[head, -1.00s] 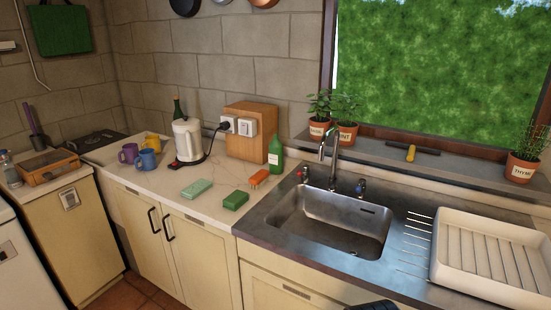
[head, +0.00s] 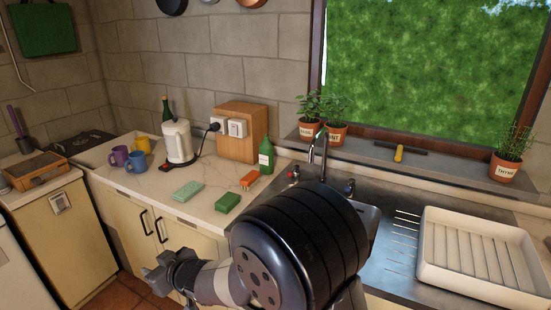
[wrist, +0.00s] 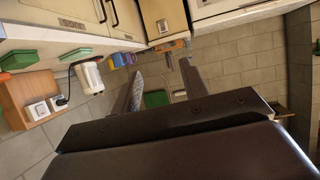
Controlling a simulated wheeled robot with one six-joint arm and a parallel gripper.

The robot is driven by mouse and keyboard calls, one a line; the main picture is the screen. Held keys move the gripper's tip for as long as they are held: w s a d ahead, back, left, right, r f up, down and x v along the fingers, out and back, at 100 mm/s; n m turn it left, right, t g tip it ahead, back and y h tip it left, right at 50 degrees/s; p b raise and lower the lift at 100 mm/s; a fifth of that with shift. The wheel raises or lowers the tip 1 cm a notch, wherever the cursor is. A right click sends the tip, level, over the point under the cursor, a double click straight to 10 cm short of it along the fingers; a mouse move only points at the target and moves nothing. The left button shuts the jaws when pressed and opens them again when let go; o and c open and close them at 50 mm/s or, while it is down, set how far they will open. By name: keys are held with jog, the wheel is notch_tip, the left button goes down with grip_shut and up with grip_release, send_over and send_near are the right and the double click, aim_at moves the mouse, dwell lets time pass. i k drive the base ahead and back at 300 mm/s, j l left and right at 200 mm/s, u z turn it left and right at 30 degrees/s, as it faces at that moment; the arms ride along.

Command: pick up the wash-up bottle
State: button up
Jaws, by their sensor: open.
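The green wash-up bottle (head: 265,155) with a white label stands upright on the counter, beside the wooden socket box and left of the tap. My gripper (head: 158,270) is at the lower left in the head view, in front of the cupboard doors and well away from the bottle. In the wrist view my gripper (wrist: 162,85) has its two fingers apart with nothing between them. That view is roughly upside down, and I cannot clearly make out the bottle there.
The kettle (head: 178,142), mugs (head: 136,162), a light green cloth-like block (head: 188,191), a green sponge (head: 228,202) and an orange brush (head: 250,180) share the counter (head: 160,187). A white rack (head: 480,260) lies right of the sink.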

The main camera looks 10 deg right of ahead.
aim_at(266, 154)
jog(key=z, duration=0.4)
jog(key=i+j+z, duration=0.1)
jog(key=z, duration=0.3)
jog(key=j+z, duration=0.15)
jog(key=z, duration=0.2)
jog(key=j+z, duration=0.1)
jog(key=z, duration=0.3)
jog(key=j+z, duration=0.25)
jog(key=j, duration=0.2)
jog(key=j+z, duration=0.25)
jog(key=j, duration=0.25)
jog(key=k+j+z, duration=0.25)
jog(key=j, duration=0.15)
jog(key=j+z, duration=0.25)
jog(key=j, duration=0.2)
jog(key=k+j+z, duration=0.3)
jog(key=k+j, duration=0.15)
jog(key=j, duration=0.2)
jog(key=k+j, duration=0.15)
jog(key=j, duration=0.2)
jog(key=k+j, duration=0.1)
jog(key=j, duration=0.25)
jog(key=k+j, duration=0.15)
jog(key=j, duration=0.15)
